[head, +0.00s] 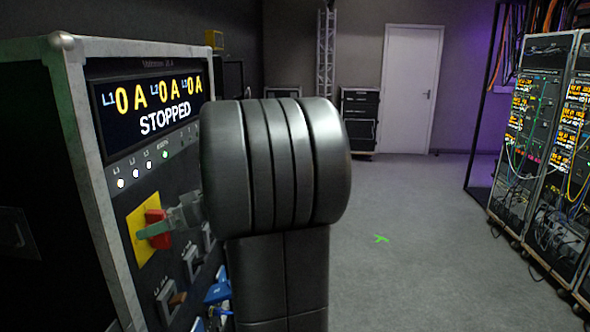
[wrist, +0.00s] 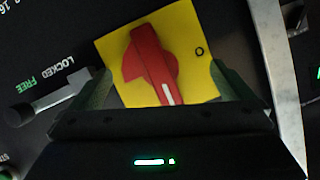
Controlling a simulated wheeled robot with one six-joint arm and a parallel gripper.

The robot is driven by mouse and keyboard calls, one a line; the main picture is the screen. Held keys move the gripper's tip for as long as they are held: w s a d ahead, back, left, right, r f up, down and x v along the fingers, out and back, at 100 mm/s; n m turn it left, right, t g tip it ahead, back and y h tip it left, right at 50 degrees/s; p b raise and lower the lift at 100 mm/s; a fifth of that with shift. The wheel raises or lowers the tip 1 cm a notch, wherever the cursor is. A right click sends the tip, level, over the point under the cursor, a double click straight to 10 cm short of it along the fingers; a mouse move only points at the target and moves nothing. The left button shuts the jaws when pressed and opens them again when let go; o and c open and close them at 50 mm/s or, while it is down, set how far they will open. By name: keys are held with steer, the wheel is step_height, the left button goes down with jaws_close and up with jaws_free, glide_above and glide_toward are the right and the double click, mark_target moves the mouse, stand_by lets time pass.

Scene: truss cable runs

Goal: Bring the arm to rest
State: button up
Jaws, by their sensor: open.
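My arm stands large in the middle of the head view and hides part of the panel behind it. My gripper (wrist: 160,72) is open in the wrist view, one finger on each side of the red rotary handle (wrist: 152,66). Gaps show between the fingers and the handle. The handle sits on a yellow plate (wrist: 193,51), its white mark toward the lower right and a circle symbol at the plate's right. In the head view the gripper is at the red handle (head: 155,224) on the black cabinet's front, partly covering it.
The cabinet display (head: 152,108) reads STOPPED and 0 A on three lines. A lever (wrist: 45,106) beside the LOCKED and FREE labels is left of the gripper. Lit racks with cables (head: 540,140) stand at right. Grey floor (head: 430,260) is open between, with a green mark.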

steer(key=shift+s+r+n+t+p, duration=0.1)
steer(key=shift+s+n+t+p, duration=0.1)
steer(key=shift+n+t+p, duration=0.8)
steer(key=shift+n+b, duration=0.3)
